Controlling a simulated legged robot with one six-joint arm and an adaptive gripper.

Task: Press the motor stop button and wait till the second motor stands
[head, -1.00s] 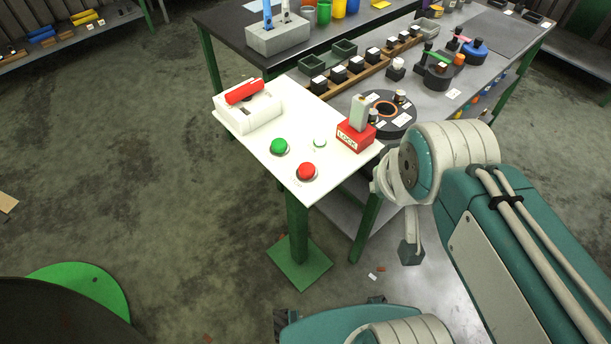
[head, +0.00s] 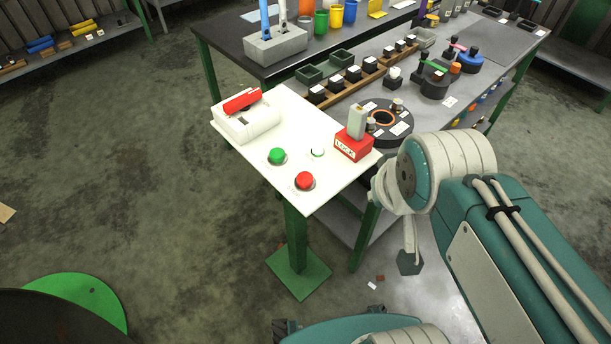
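A white control panel (head: 262,163) stands on a green post. It bears a red button (head: 305,181) near its front corner, a green button (head: 277,156) behind it and a small pale button or lamp (head: 317,152) to the right. The red button is the likely stop button; its label is too small to read. My gripper (head: 410,264) hangs below my wrist, right of the panel and apart from the buttons. Only part of it shows, so its opening is unclear. No motor is clearly recognisable.
The panel also carries a white box with a red lever (head: 243,99) and a red block marked LOCK (head: 354,146) with a grey handle. Behind stands a workbench (head: 440,118) with a black ring (head: 386,138) and several small parts.

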